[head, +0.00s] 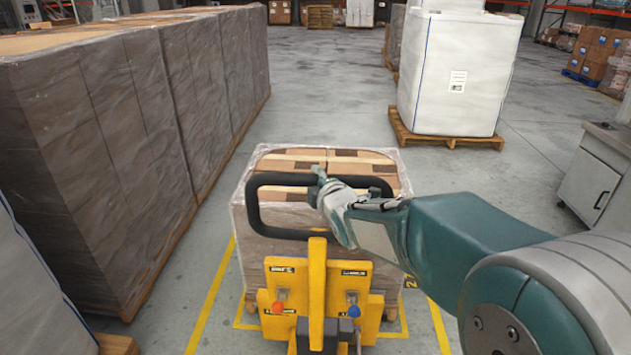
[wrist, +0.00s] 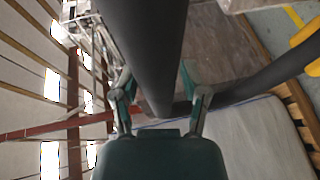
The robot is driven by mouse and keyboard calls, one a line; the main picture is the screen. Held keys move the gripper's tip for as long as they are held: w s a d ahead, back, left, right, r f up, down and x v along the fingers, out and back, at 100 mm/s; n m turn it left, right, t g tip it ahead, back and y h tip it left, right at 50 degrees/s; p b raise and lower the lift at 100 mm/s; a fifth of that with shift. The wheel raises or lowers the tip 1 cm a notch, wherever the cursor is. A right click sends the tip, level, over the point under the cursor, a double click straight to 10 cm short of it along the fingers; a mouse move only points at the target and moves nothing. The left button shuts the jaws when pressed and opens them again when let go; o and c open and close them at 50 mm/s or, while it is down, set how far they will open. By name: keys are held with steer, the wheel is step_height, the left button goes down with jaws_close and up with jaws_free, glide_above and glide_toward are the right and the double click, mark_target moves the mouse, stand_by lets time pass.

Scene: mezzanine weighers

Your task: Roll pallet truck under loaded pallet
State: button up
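The yellow pallet truck (head: 317,292) stands low in the middle of the head view, its black loop handle (head: 269,180) raised. In front of it is the loaded pallet's stack of wrapped boxes (head: 287,158), seen partly through the loop. The truck's forks and the pallet's near openings are hidden. In the wrist view my gripper's fingertips (wrist: 157,72) lie on either side of the dark handle bar (wrist: 153,40). Whether they press on it is unclear.
A long row of tall wrapped pallets (head: 110,130) lines the left side. A white bulk bag (head: 455,75) stands on a wooden pallet (head: 440,138) at the right. A grey cabinet (head: 592,185) is at the right edge. Yellow floor lines (head: 212,290) flank the truck. The aisle beyond (head: 330,85) is clear.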

steer(key=shift+d, duration=0.35)
jaws_close()
steer(key=w, duration=0.3)
steer(key=shift+a+f, duration=0.1)
steer(key=o, duration=0.7)
jaws_free()
steer(key=shift+s, duration=0.1)
steer(key=v, duration=1.2)
steer(key=shift+f, duration=0.1)
